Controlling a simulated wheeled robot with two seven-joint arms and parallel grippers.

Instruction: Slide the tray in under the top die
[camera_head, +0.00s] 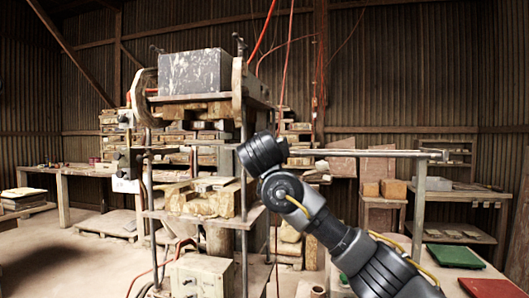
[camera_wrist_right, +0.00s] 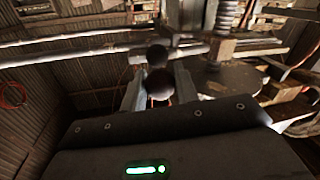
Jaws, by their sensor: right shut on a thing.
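The press (camera_head: 244,140) stands left of centre in the head view, with a grey speckled block on top. Brown blocks sit under its upper plate, and a yellowish slab (camera_head: 205,201) lies on a lower shelf; I cannot tell which part is the top die or the tray. My right arm comes in from the lower right in front of the press, but its gripper is not clear there. In the right wrist view my right gripper (camera_wrist_right: 158,92) is shut on a dark round knob (camera_wrist_right: 157,56). What the knob belongs to is unclear. My left gripper is not in view.
A grey horizontal bar (camera_head: 375,153) on a post (camera_head: 418,200) stands right of the press. A green panel (camera_head: 455,255) and a red panel (camera_head: 490,287) lie at lower right. Red hoses hang behind the press. Open floor (camera_head: 65,255) shows at left.

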